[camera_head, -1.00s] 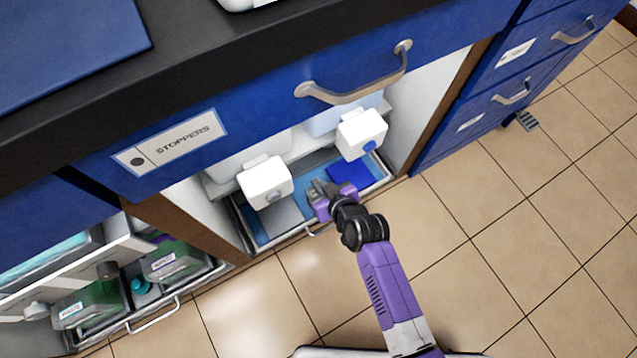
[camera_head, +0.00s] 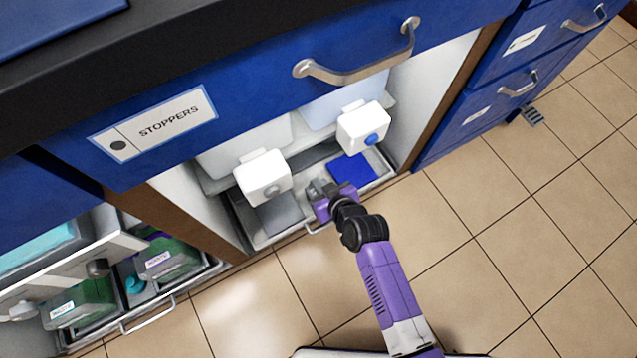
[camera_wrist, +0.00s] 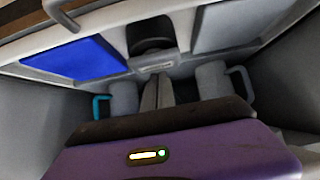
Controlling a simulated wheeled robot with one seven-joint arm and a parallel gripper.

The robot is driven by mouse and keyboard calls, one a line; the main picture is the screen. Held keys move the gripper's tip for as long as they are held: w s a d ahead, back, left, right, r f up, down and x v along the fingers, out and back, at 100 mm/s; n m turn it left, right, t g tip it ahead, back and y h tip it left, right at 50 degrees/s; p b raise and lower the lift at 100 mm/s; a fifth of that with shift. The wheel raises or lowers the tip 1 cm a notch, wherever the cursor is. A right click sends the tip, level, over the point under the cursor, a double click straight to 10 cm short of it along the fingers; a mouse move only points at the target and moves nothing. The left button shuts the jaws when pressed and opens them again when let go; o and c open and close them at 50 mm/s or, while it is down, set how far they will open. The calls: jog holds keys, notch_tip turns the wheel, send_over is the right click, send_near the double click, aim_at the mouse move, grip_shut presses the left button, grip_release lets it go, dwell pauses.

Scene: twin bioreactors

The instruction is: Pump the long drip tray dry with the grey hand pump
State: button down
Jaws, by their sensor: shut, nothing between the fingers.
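The long drip tray (camera_head: 240,226) lies at the bottom of the open cupboard bay, under two white units. Its floor looks grey, with no blue liquid showing. My gripper (camera_head: 318,188) is over the tray's middle, between the grey pad and the blue pad. In the wrist view its fingers (camera_wrist: 158,92) are together and empty. Just beyond their tips is a grey block with a dark round top (camera_wrist: 150,38), which looks like the hand pump. I cannot tell whether the fingers touch it. In the head view my gripper hides that spot.
White units with a grey knob (camera_head: 263,178) and a blue knob (camera_head: 363,127) overhang the tray. A blue pad (camera_head: 352,168) and grey pad (camera_head: 279,214) lie in it. The STOPPERS drawer (camera_head: 250,100) is above. Green bottles (camera_head: 166,259) stand left. Open tiled floor is in front.

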jog(key=shift+r+p, duration=1.55)
jog(key=shift+r, duration=0.1)
